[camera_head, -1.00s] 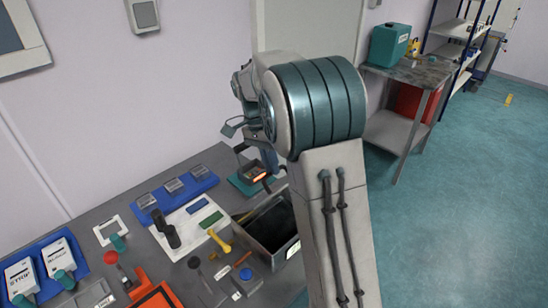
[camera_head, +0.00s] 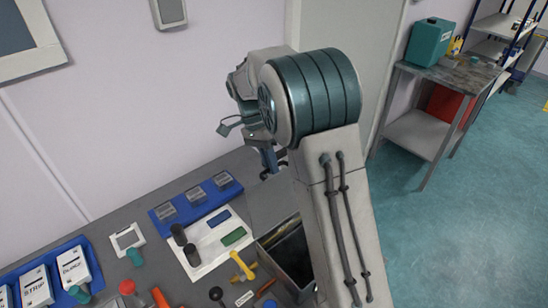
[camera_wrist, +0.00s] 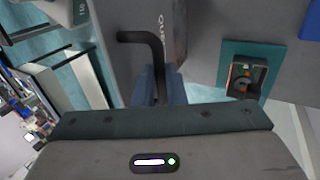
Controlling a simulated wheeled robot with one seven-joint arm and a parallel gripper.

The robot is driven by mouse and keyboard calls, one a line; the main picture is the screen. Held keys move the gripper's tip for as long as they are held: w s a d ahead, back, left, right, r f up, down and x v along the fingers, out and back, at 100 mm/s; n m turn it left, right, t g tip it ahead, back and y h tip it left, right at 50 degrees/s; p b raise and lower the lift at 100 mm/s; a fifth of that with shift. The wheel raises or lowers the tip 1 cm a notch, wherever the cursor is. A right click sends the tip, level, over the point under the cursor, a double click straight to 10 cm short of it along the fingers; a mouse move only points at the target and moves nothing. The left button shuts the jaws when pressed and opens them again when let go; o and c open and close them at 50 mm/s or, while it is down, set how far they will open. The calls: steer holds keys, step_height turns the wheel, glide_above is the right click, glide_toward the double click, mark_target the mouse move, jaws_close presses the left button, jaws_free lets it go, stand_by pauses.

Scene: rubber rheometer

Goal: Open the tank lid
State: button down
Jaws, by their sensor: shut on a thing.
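The tank (camera_head: 290,262) is a grey open-topped box on the bench, left of my arm, with a dark interior. Its grey lid (camera_head: 268,203) appears to stand raised at the far side of the opening. In the wrist view the lid (camera_wrist: 118,55) is a grey panel with lettering partly hidden by its bent black handle (camera_wrist: 142,37). My gripper (camera_head: 272,168) is above the lid's top edge. Its blue fingers, seen in the wrist view (camera_wrist: 160,85), are shut on the handle. My arm hides the tank's right side.
A white tray (camera_head: 203,262) with black cylinders and a yellow-handled tool (camera_head: 242,265) are left of the tank. In the wrist view, a small device (camera_wrist: 245,75) sits on a teal mat beside the lid. The wall is behind the bench. A metal table (camera_head: 420,135) stands at right.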

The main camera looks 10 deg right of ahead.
steer(key=shift+w, duration=0.1)
stand_by(0.4)
steer(key=c, duration=1.5)
jaws_free()
steer(key=shift+a, duration=0.1)
steer(key=b+v, duration=0.1)
steer(key=v, duration=1.2)
steer(key=shift+w+a+r, duration=0.15)
steer(key=shift+w+r, duration=0.1)
